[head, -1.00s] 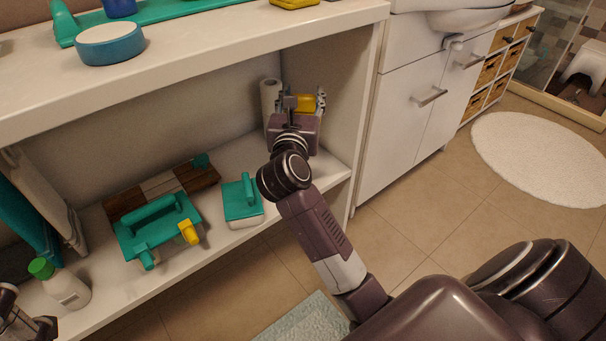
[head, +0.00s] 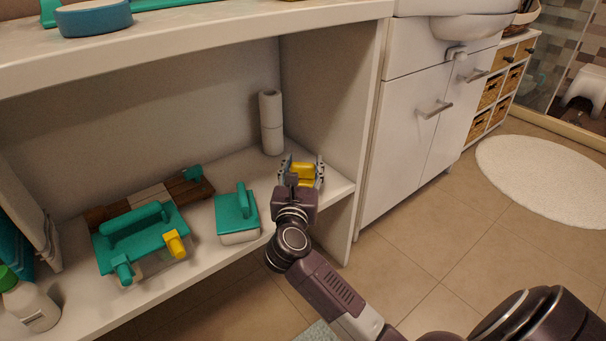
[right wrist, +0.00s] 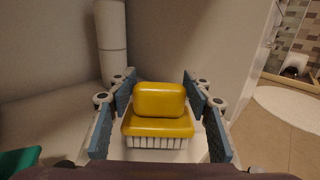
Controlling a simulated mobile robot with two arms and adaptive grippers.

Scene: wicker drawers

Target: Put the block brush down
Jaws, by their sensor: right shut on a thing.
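The block brush (right wrist: 160,101) is yellow with a raised grip and white bristles pointing down. In the head view the brush (head: 303,173) is at the right end of the lower shelf (head: 262,167). My right gripper (head: 302,172) is shut on it, with a blue-padded finger on each side in the right wrist view. The brush is level and low over the shelf; I cannot tell whether the bristles touch it. My left gripper is not in view.
White paper rolls (head: 271,122) stand stacked behind the brush. A teal handled brush (head: 237,213) is to its left, then a teal caddy (head: 140,238) with a yellow part. The shelf's right side wall (head: 345,130) is close by. The upper shelf (head: 200,40) overhangs.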

